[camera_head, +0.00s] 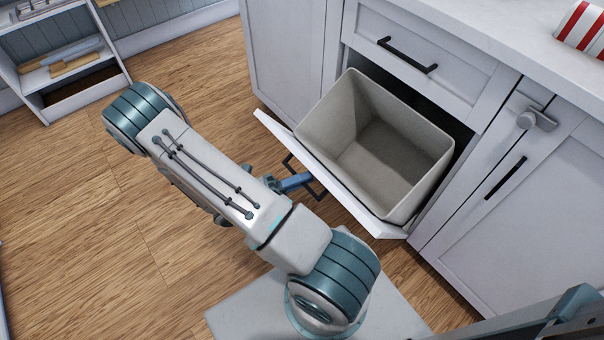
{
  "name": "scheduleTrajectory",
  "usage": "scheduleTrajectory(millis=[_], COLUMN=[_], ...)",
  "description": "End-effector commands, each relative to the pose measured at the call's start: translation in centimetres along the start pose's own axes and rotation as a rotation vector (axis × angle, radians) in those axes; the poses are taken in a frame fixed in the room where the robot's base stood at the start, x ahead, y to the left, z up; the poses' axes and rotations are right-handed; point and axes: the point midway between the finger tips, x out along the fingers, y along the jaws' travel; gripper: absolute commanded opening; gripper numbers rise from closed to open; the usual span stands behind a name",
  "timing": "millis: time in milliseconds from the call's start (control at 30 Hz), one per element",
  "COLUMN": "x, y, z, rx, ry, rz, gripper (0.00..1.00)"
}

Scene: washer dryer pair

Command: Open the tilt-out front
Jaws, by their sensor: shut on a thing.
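The tilt-out front (346,196) is a white panel leaning outward from the cabinet below a drawer. A grey bin (385,145) sits behind it, tilted out with it, and looks empty inside. The panel's black handle (314,185) is on its outer face. My gripper (303,181) is at this handle and shut on it. My arm hides part of the gripper, and the lower part of the panel's outer face is out of sight.
A drawer with a black handle (407,56) is shut above the bin. A cabinet door (520,190) with a latch (537,119) stands at right. A white shelf (60,60) is at upper left. Wooden floor (100,220) lies clear at left.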

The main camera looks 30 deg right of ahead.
Motion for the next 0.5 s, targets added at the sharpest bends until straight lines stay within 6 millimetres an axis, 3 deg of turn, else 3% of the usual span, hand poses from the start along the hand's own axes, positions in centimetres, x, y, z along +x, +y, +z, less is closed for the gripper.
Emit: scheduleTrajectory(millis=[233, 300, 333, 500], x=[0.04, 0.03, 0.03, -0.02], y=[-0.06, -0.06, -0.07, -0.09], z=[-0.06, -0.06, -0.05, -0.01], rx=[-0.002, -0.002, -0.002, -0.001], ry=[0.003, 0.002, 0.002, -0.001], rz=[-0.002, -0.001, -0.002, -0.001], gripper=[0.00, 0.27, 0.31, 0.31])
